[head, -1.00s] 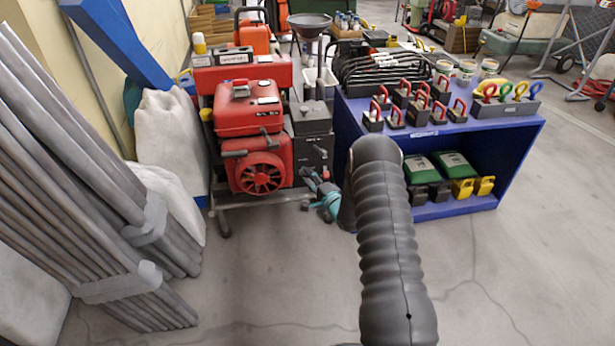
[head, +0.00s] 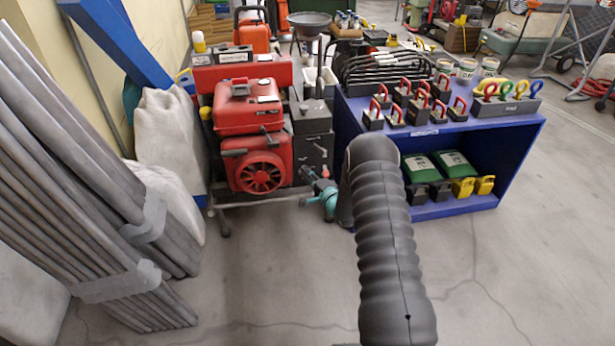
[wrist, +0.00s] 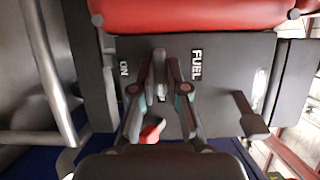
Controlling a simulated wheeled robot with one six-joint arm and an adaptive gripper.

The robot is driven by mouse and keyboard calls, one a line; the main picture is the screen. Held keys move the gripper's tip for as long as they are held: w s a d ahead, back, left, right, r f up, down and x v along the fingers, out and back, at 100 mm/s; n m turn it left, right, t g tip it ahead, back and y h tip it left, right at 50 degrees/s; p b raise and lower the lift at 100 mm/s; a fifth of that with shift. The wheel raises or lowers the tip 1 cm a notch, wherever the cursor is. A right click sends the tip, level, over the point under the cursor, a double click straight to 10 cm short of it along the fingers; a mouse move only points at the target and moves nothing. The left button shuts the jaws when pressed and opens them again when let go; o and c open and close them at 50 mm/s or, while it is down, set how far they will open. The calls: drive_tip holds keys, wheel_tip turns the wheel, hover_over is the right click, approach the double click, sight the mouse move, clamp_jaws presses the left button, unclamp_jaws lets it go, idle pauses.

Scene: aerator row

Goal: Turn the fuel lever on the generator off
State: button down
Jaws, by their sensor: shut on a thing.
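The red generator (head: 250,115) stands at left centre in the head view, with a dark panel on its right side. The wrist view looks closely at this dark panel (wrist: 225,75), which bears the labels "FUEL" and "ON". The fuel lever (wrist: 152,132) shows a red end between my gripper's fingers, pointing down in the picture. My gripper (wrist: 160,70) is shut on the lever, with its fingertips close to the panel. In the head view my gripper (head: 306,173) is at the generator's lower right side. The fingers partly hide the lever, so its exact setting is unclear.
A blue bench (head: 480,128) with red-handled padlock-like items stands close on the right. Grey pipes (head: 80,190) and white sacks (head: 165,140) are at left. In the wrist view a dark handle (wrist: 250,115) juts out right of my gripper. Floor in front is clear.

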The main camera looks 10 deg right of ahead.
drive_tip(key=c, duration=1.2)
unclamp_jaws()
drive_tip(key=shift+s, duration=0.1)
drive_tip(key=v, duration=1.1)
drive_tip(key=shift+s+d, duration=0.15)
drive_tip(key=shift+s, duration=0.25)
